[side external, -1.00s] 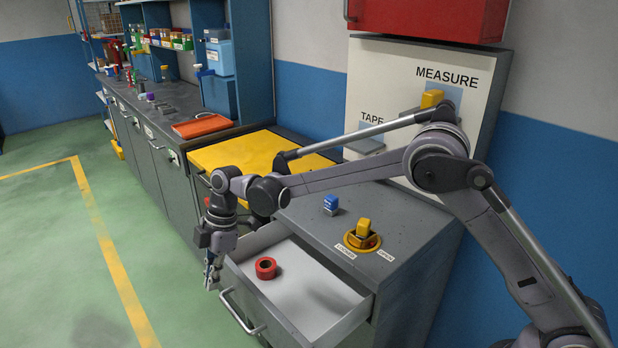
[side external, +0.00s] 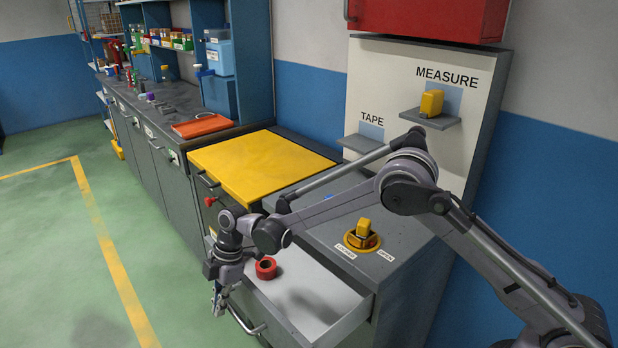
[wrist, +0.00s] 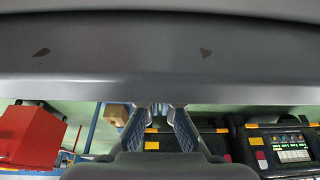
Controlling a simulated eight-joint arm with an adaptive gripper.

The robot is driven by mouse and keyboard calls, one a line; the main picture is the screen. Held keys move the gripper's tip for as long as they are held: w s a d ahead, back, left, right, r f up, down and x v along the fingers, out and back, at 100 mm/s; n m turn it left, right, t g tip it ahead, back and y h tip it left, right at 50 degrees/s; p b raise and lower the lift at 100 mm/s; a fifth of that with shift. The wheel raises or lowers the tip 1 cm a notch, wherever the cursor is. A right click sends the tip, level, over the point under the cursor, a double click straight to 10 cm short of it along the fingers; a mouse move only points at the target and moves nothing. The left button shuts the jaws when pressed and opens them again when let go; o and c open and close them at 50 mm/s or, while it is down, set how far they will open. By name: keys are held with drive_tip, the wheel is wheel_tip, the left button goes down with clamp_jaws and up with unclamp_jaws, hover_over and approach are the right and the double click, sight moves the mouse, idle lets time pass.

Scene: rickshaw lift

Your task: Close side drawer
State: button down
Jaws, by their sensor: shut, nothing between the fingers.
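The side drawer (side external: 305,300) stands pulled out of the grey cabinet, with its white inside showing. A red tape roll (side external: 266,268) lies in it near the left end. The drawer's bar handle (side external: 243,318) is on its front face. My gripper (side external: 218,305) is shut and empty, pointing down just outside the drawer front, close to the handle's left end. I cannot tell if it touches the front. In the wrist view my gripper's fingers (wrist: 160,122) show below a broad grey surface that fills the upper part.
A yellow knob switch (side external: 362,238) sits on the cabinet top under my arm. A yellow-topped cabinet (side external: 260,165) stands to the left. A panel with shelves holds a yellow tape measure (side external: 432,103). The green floor (side external: 80,260) left of the drawer is clear.

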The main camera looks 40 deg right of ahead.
sight(251, 285)
drive_tip(key=shift+d, duration=0.25)
drive_tip(key=d, duration=0.8)
drive_tip(key=shift+d, duration=0.2)
drive_tip(key=shift+a, duration=0.1)
